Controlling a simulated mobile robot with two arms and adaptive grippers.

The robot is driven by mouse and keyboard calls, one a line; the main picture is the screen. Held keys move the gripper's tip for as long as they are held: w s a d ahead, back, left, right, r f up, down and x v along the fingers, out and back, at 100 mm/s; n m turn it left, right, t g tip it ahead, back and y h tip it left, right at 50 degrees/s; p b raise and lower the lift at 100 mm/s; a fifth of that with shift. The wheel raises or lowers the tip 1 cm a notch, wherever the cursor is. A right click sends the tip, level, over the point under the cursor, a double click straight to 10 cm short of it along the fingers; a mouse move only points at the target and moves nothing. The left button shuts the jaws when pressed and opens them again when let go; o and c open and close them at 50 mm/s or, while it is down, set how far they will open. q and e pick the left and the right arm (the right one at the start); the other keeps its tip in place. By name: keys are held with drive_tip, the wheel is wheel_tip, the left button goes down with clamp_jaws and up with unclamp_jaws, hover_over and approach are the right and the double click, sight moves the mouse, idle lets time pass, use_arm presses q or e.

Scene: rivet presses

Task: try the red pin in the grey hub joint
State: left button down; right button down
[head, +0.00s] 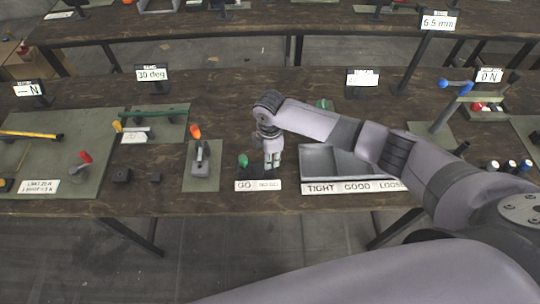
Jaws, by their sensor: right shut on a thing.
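My right gripper (272,160) points down at the bench beside a green-handled pin (243,160), over the right half of the GO label stand (258,185). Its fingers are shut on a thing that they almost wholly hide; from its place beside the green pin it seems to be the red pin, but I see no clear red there. A grey joint with an orange lever (200,162) stands on a small green mat left of the gripper; I cannot tell if it is the grey hub joint. My left gripper is not in view.
A grey tray (318,163) marked TIGHT, GOOD, LOOSE lies right of the gripper. A red-handled tool (84,158) and a yellow bar (32,135) are on the left mat. Sign posts stand along the back edge. Several capped pins (509,166) stand at the right.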

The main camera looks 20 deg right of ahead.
drive_tip(key=shift+f+b, duration=0.35)
drive_tip(key=shift+f, duration=0.35)
drive_tip(key=c, duration=1.3)
unclamp_jaws()
drive_tip(key=shift+c, duration=0.2)
drive_tip(key=shift+r, duration=0.15)
wheel_tip(320, 180, up, 12)
drive_tip(key=shift+f, duration=0.1)
